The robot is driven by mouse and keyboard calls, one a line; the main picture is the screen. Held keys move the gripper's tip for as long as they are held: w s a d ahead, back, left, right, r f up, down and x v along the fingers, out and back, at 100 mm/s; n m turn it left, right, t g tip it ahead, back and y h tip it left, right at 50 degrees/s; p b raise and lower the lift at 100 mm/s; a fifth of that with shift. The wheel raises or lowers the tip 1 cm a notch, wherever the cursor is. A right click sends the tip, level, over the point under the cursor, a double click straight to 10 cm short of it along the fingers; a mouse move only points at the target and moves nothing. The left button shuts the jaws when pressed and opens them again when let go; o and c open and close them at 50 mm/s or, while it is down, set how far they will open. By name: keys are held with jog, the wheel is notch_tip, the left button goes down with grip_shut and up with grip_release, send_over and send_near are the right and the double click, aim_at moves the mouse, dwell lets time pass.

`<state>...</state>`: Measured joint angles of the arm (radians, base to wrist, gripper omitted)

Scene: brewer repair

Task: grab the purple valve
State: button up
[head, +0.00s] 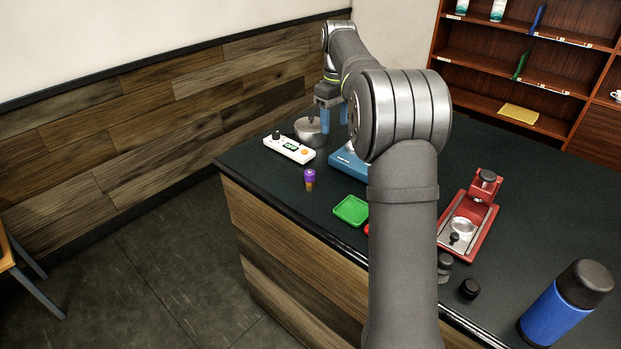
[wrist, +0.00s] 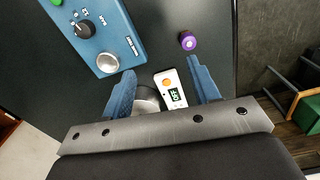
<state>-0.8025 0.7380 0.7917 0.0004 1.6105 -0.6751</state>
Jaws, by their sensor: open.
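The purple valve (head: 310,175) stands upright on the dark counter near its left front edge, with a purple top and a brass-coloured lower part. In the wrist view the valve (wrist: 188,41) shows from above, ahead of the fingertips and nearer the right finger. My gripper (head: 332,115) is above the back left of the counter, near the metal pot. In the wrist view my gripper (wrist: 162,78) has its two blue fingers spread apart with nothing held between them. The valve is apart from the fingers.
A white device with a display (head: 289,148) and a metal pot (head: 309,131) lie below my gripper. A blue box with a dial (wrist: 98,35) is beside the valve. A green tray (head: 351,210) lies in front. A red machine (head: 468,222) and blue bottle (head: 565,303) stand right.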

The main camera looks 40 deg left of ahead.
jog(key=n, duration=0.1)
send_over(310, 172)
jog(key=f, duration=0.8)
jog(key=a+f, duration=0.1)
jog(key=f, duration=0.3)
jog(key=shift+s, duration=0.2)
jog(key=shift+w+d+f, duration=0.1)
jog(key=shift+d+f, duration=0.05)
jog(key=shift+f, duration=0.75)
jog(key=shift+w+d+f, duration=0.1)
jog(key=shift+d+f, duration=0.05)
jog(key=shift+f, duration=0.75)
jog(key=shift+d+f, duration=0.15)
jog(key=shift+f, duration=0.75)
jog(key=c, duration=1.1)
jog(key=shift+c, duration=0.2)
jog(key=shift+r, duration=0.1)
